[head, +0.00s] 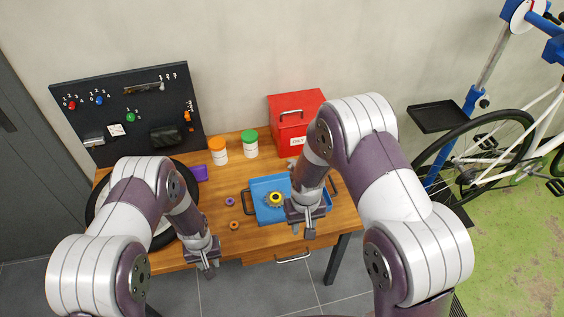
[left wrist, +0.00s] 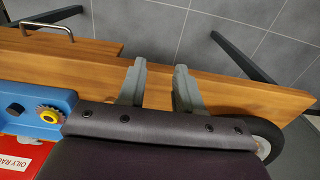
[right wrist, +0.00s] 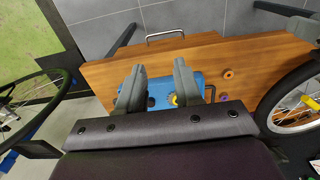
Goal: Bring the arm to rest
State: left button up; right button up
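My right gripper (head: 308,221) hangs over the front right part of the blue tray (head: 262,188) on the wooden workbench. In the right wrist view its two fingers (right wrist: 158,90) stand apart with nothing between them. My left gripper (head: 208,264) is at the front edge of the bench, left of the tray. In the left wrist view its fingers (left wrist: 160,88) are apart and empty, over the bench edge. A yellow and dark sprocket (head: 275,199) sits in the tray. My right gripper hides part of the tray.
A red box (head: 294,112) and two white jars with orange (head: 217,145) and green (head: 249,137) lids stand at the back. A wheel (head: 97,200) lies at the left behind my left arm. Small rings (head: 234,225) lie left of the tray. A bike stands right.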

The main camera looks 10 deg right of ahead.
pick_arm(q)
jog(key=shift+s, duration=0.1)
